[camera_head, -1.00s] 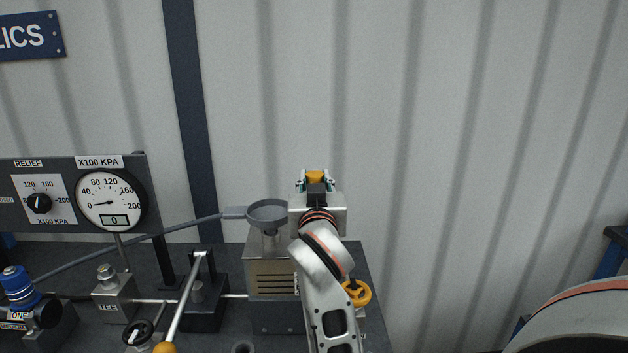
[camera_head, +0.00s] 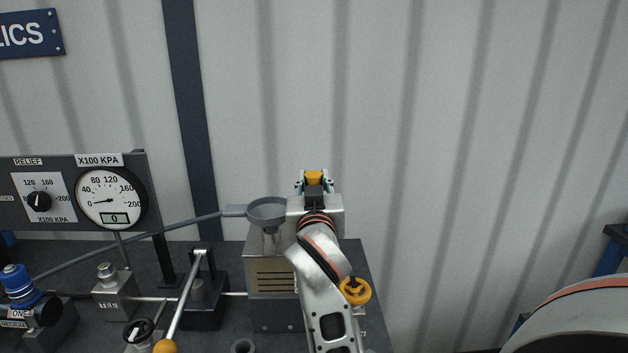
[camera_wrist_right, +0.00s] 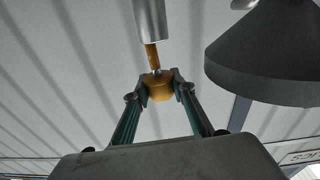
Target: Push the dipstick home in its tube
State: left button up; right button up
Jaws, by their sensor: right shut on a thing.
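The dipstick has a yellow handle (camera_head: 314,177), which shows above my right gripper (camera_head: 314,185) in the head view. In the right wrist view, which appears upside down, the gripper (camera_wrist_right: 160,90) is shut on the yellow handle (camera_wrist_right: 158,88). A short brownish length of the dipstick's stem (camera_wrist_right: 151,56) shows between the handle and a silver tube (camera_wrist_right: 149,20). The stem lines up with the tube and seems to enter it, but its lower end is hidden. The handle is apart from the tube's mouth. My left gripper is not in view.
A grey funnel (camera_head: 266,211) stands close left of the right gripper; it looms dark in the wrist view (camera_wrist_right: 270,55). A yellow knob (camera_head: 355,290) is beside my right forearm. A pressure gauge (camera_head: 109,199) and a yellow-tipped lever (camera_head: 183,310) are further left.

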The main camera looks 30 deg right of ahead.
jog(key=shift+a+f+g+y, duration=0.3)
jog(key=shift+a+f, duration=0.8)
jog(key=shift+f, duration=0.2)
jog(key=o, duration=1)
jog(key=shift+d+m, duration=0.1)
jog(key=shift+m, duration=0.2)
jog(key=shift+n, duration=0.4)
jog(key=shift+s+d+r+v, duration=0.1)
jog(key=shift+d+r+v, duration=0.1)
jog(key=shift+v, duration=1)
jog(key=shift+s+d+r+v, duration=0.1)
jog(key=shift+d+r+v, duration=0.05)
jog(key=shift+v, duration=1.05)
jog(key=shift+s+d+r+v, duration=0.1)
jog(key=shift+d+r+v, duration=0.1)
jog(key=shift+v, duration=1)
jog(key=shift+m, duration=0.4)
jog(key=x, duration=0.5)
jog(key=a+x, duration=0.1)
jog(key=x, duration=0.1)
jog(key=shift+w+f, duration=0.25)
jog(key=shift+w, duration=0.25)
jog(key=shift+s+d+r, duration=0.1)
jog(key=shift+d+r, duration=0.1)
jog(key=shift+r, duration=0.05)
